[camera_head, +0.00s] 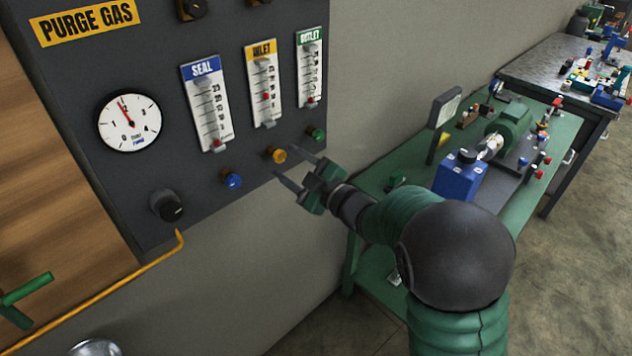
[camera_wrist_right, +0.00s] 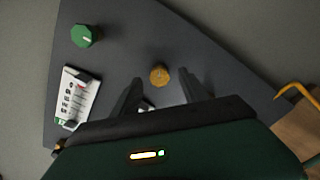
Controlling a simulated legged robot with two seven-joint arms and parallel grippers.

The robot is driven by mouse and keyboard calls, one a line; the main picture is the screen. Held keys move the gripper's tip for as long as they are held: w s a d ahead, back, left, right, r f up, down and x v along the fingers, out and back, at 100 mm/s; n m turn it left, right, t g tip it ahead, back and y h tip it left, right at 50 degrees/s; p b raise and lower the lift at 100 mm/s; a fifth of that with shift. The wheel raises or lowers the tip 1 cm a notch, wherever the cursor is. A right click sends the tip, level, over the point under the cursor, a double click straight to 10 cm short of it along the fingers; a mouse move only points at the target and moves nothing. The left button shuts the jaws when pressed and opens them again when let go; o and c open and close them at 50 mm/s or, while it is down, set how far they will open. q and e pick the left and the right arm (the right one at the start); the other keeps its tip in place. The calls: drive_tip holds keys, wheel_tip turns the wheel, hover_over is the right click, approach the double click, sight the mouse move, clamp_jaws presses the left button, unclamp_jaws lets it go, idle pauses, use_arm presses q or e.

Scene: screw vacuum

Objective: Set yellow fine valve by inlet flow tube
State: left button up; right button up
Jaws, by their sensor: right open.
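The yellow fine valve (camera_head: 277,155) is a small round knob on the dark purge gas panel (camera_head: 150,190), below the inlet flow tube (camera_head: 265,85). The tube has a yellow INLET label and a red float about midway up its scale. My right gripper (camera_head: 297,167) is open and empty, just in front of the panel at the yellow valve, its fingers pointing toward it. In the right wrist view the yellow valve (camera_wrist_right: 159,75) shows beyond and between the fingers (camera_wrist_right: 160,92), apart from both. My left gripper is not in view.
A blue knob (camera_head: 231,180) and a green knob (camera_head: 317,134) flank the yellow one. Seal (camera_head: 207,105) and outlet (camera_head: 310,70) tubes flank the inlet tube. A gauge (camera_head: 129,122) and black knob (camera_head: 167,206) are left. A green bench (camera_head: 400,185) stands right.

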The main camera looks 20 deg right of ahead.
drive_tip(key=v, duration=1.2)
drive_tip(key=shift+s+b, duration=0.3)
drive_tip(key=shift+d, duration=0.15)
wheel_tip(320, 180, down, 9)
drive_tip(key=d+m+g+h+p, duration=0.2)
drive_tip(key=m+g+h+p, duration=0.1)
drive_tip(key=m+g+h, duration=0.4)
drive_tip(key=s+a+f+m+g+p, duration=0.1)
drive_tip(key=s+a+f+m+g, duration=0.2)
drive_tip(key=s, duration=0.5)
drive_tip(key=s+a+f+m+g+p, duration=0.1)
drive_tip(key=s+a+f+m+g, duration=0.1)
drive_tip(key=s+a+f+g, duration=0.2)
drive_tip(key=s+f, duration=0.2)
drive_tip(key=s, duration=0.2)
drive_tip(key=shift+s+m+y, duration=0.25)
drive_tip(key=shift+m+y, duration=0.15)
